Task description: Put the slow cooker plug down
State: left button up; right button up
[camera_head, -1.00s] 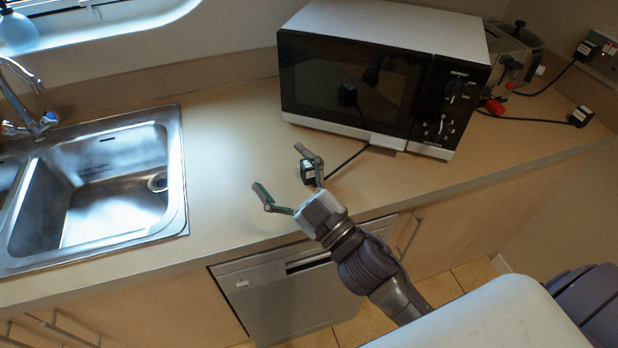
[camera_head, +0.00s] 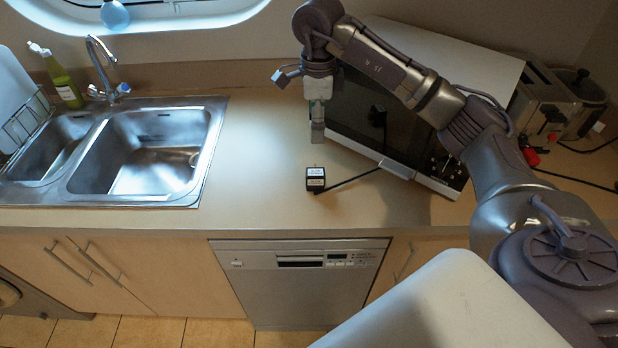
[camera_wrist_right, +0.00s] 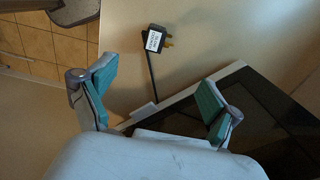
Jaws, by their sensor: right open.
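A black plug (camera_head: 316,179) with a white label lies on the counter in front of the microwave. Its cord runs right to the microwave's front lower edge. The plug also shows in the right wrist view (camera_wrist_right: 155,40), pins to the right; I cannot read the label surely. My right gripper (camera_head: 300,105) is open and empty above the counter, behind the plug and apart from it. Its spread teal fingers show in the right wrist view (camera_wrist_right: 156,78). A dark lidded pot (camera_head: 580,88), perhaps the slow cooker, stands at the far right. My left gripper is not in view.
The microwave (camera_head: 390,140) stands right of the plug, partly hidden by my right arm. A toaster (camera_head: 540,100) is behind it at right. The steel sink (camera_head: 145,150) is at left. The counter between sink and plug is clear.

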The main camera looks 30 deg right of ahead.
jog(key=p, duration=0.2)
send_over(315, 168)
notch_tip(315, 168, down, 8)
jog(key=shift+r, duration=0.25)
jog(key=shift+f, duration=0.45)
notch_tip(315, 168, down, 4)
jog(key=p, duration=0.2)
jog(key=shift+f+p, duration=0.2)
jog(key=shift+p, duration=0.1)
jog(key=shift+f, duration=0.35)
jog(key=c, duration=1.4)
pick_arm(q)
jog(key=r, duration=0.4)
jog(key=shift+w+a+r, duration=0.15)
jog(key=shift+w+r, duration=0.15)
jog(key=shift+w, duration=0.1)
pick_arm(e)
jog(key=shift+r, duration=0.2)
